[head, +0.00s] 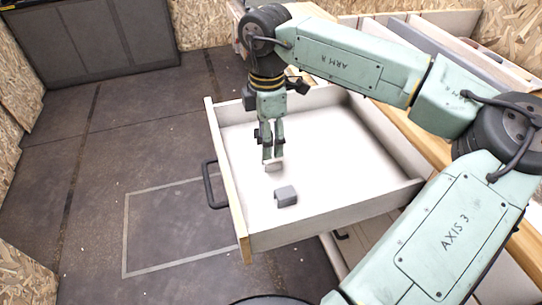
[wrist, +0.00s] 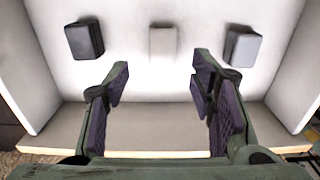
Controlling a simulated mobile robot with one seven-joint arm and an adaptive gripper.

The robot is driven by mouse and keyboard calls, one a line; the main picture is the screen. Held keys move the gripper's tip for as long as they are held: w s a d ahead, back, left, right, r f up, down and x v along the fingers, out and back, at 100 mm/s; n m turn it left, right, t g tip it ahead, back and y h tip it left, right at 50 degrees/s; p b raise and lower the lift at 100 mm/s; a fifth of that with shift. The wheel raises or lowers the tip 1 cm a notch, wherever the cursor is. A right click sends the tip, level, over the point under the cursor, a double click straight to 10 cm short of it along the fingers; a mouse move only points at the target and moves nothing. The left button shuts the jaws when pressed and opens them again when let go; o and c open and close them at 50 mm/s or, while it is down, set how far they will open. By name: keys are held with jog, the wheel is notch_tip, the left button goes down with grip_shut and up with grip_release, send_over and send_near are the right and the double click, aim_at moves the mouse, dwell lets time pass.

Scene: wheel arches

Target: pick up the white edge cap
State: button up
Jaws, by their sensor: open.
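The white edge cap (wrist: 163,41) lies on the white drawer floor, at the top centre of the wrist view. In the head view the white edge cap (head: 275,168) shows just below my fingertips, partly hidden by them. My gripper (head: 272,157) points down into the drawer, open and empty. In the wrist view the open fingers of my gripper (wrist: 160,70) frame a gap, and the white cap lies beyond this gap, roughly in line with its middle. I cannot tell the exact height of the fingertips above the floor.
A dark cap (wrist: 84,40) lies left of the white one and a grey cap (wrist: 243,47) lies right. The grey cap also shows in the head view (head: 286,196). The open drawer (head: 320,226) has raised walls around them and a dark handle (head: 212,186).

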jog(key=f, duration=0.2)
jog(key=f+p, duration=0.1)
jog(key=f, duration=0.1)
jog(key=f+p, duration=0.1)
jog(key=f, duration=0.1)
jog(key=shift+d+f, duration=0.2)
jog(key=shift+d, duration=0.2)
jog(key=shift+c, duration=0.2)
jog(key=c, duration=0.9)
notch_tip(320, 180, up, 28)
jog(key=b, duration=0.2)
jog(key=shift+b, duration=0.3)
